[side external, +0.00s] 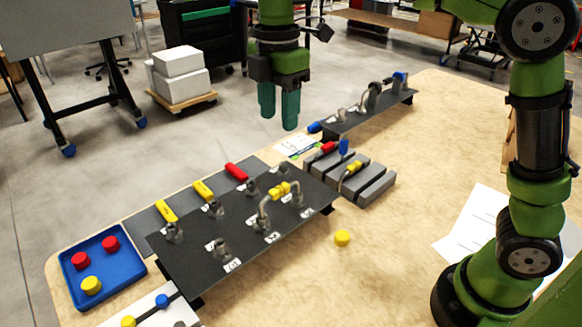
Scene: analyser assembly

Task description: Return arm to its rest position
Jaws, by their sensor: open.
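My gripper (279,106) hangs in the upper middle of the side external view, pointing down. Its two teal fingers are apart and nothing shows between them. It is in the air, above and behind the dark assembly board (190,265) on the wooden table. My green arm stands at the right and reaches over the top of the picture.
A blue tray (72,273) with red and yellow caps sits front left. A yellow cap (342,238) lies on the table. Grey slotted blocks (376,187) and a second dark board (345,125) stand to the right. White papers (470,225) lie near my base. The right middle table is clear.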

